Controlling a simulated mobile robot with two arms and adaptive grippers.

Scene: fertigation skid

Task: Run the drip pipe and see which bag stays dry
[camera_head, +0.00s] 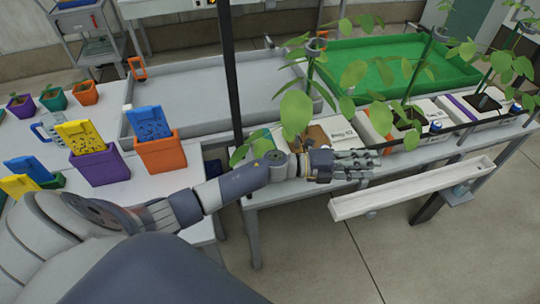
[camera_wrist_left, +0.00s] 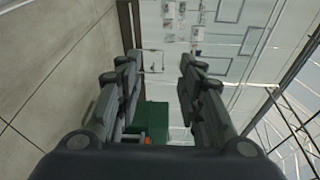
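White grow bags stand in a row on the right bench: the left one (camera_head: 342,133) is partly behind my left gripper, a middle one (camera_head: 434,112), and a right one (camera_head: 512,100). Leafy plants grow from them. A thin black pipe (camera_head: 462,127) runs along their front. Small blue parts (camera_head: 436,126) sit near the bags. My left gripper (camera_head: 372,163) is stretched out just in front of the left bag. In the left wrist view its fingers (camera_wrist_left: 160,65) are apart with nothing between them. My right gripper is not in view. I cannot tell whether any bag is wet.
A white gutter (camera_head: 410,190) slopes along the bench front. A green tray (camera_head: 400,65) and a grey tray (camera_head: 195,90) lie behind. A dark post (camera_head: 229,70) rises near my arm. Orange (camera_head: 162,153) and purple (camera_head: 100,167) pots stand left.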

